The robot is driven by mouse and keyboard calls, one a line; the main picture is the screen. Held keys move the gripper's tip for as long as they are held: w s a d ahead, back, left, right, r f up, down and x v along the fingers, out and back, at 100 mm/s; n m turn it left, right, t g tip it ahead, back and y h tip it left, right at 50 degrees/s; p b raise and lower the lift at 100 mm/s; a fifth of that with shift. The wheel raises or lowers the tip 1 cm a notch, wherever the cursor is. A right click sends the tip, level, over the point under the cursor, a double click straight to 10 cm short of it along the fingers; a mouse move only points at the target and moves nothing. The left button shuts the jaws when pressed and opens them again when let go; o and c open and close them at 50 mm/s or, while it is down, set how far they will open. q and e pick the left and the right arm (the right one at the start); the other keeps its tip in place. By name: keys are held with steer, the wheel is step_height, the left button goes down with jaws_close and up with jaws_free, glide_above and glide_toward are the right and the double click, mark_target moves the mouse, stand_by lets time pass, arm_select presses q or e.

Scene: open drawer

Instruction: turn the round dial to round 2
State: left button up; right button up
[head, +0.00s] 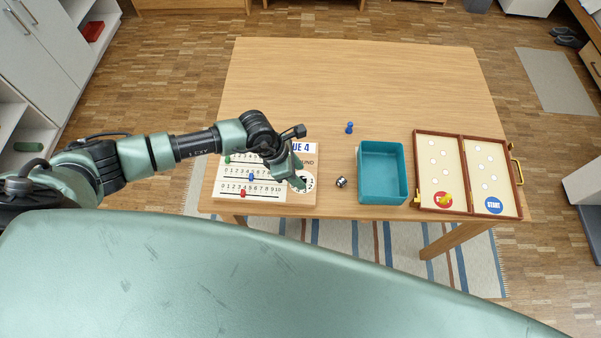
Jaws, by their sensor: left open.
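The round dial (305,183) is a small white disc with dark marks at the right end of the cream score board (300,153). The board lies at the left front of the table. My left gripper (299,184) is open over the dial, with its fingers at the dial's left side. The gripper hides part of the dial, and I cannot tell which number it points to or whether the fingers touch it. My right gripper is not in view.
The wooden table (365,75) is clear at the back. A die (341,182), a blue pawn (349,128), a teal tray (382,146) and an open game case (463,140) with a yellow piece (446,200) stand right of the board. Pegs such as the red one (243,193) stand on the board.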

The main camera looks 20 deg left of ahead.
arm_select(q)
steer(key=shift+x, duration=0.75)
steer(key=shift+f, duration=0.1)
jaws_close()
steer(key=shift+w+f+m+b, duration=0.15)
steer(key=shift+m+b, duration=0.15)
steer(key=shift+b, duration=0.25)
steer(key=m+g+b, duration=0.1)
steer(key=m+b, duration=0.2)
steer(key=b, duration=0.2)
steer(key=m+g+b, duration=0.1)
steer(key=m+b, duration=0.2)
steer(key=b, duration=0.2)
steer(key=shift+w+h, duration=0.1)
steer(key=shift+h, duration=0.2)
steer(key=shift+m+g+b, duration=0.5)
steer(key=shift+m+b, duration=0.1)
steer(key=shift+b, duration=0.2)
